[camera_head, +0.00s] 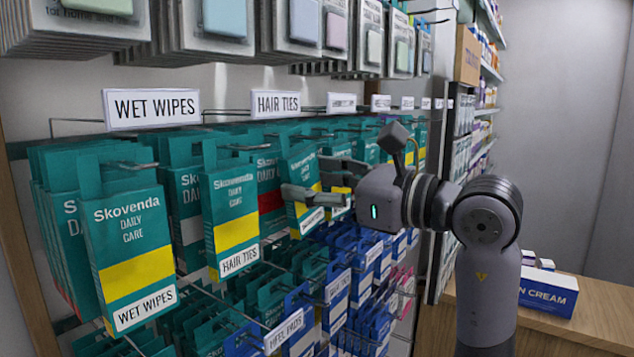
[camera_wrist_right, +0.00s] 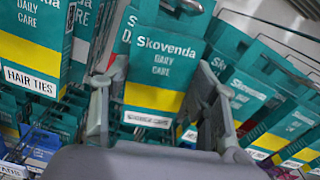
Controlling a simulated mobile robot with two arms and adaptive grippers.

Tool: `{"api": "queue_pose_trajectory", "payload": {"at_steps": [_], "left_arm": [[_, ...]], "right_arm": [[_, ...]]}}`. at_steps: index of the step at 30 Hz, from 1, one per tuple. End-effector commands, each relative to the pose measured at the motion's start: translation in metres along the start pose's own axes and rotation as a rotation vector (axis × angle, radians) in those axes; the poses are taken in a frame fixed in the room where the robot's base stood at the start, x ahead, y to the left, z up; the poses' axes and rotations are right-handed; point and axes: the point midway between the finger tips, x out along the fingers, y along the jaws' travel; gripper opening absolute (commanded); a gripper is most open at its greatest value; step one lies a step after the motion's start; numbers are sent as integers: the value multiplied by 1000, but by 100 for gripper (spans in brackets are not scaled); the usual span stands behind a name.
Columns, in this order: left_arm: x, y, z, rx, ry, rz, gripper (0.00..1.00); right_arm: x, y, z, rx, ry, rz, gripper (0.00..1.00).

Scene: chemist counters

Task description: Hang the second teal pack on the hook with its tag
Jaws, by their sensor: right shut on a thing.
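My right gripper (camera_head: 308,182) is shut on a teal Skovenda pack (camera_head: 299,166) with a yellow band and a white label too small to read. In the right wrist view the gripper's fingers (camera_wrist_right: 160,108) stand at either side of this pack (camera_wrist_right: 165,62). The pack is upright among the hanging teal packs, near the tag HAIR TIES (camera_head: 276,104) and a smaller unreadable tag (camera_head: 342,102). I cannot tell whether it is on a hook. One hanging pack is labelled WET WIPES (camera_head: 130,240), another HAIR TIES (camera_head: 233,205). My left gripper is not in view.
The tag WET WIPES (camera_head: 151,108) marks the leftmost hooks. Blue packs (camera_head: 340,285) hang in a lower row, and pale packs (camera_head: 305,22) hang above. Hooks stick out between the packs. A wooden counter (camera_head: 590,327) with a blue-and-white box (camera_head: 548,291) stands at the right.

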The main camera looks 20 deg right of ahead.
Motion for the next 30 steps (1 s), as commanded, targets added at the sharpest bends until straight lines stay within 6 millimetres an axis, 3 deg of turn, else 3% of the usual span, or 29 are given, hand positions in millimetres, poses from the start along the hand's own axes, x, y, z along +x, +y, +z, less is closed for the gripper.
{"api": "queue_pose_trajectory", "payload": {"at_steps": [11, 12, 22, 30], "left_arm": [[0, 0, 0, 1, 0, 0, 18], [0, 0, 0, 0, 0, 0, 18], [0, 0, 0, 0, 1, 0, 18], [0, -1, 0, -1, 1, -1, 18]], "right_arm": [[0, 0, 0, 0, 1, 0, 29], [0, 0, 0, 0, 1, 0, 56], [0, 0, 0, 0, 1, 0, 78], [0, 0, 0, 0, 1, 0, 78]]}}
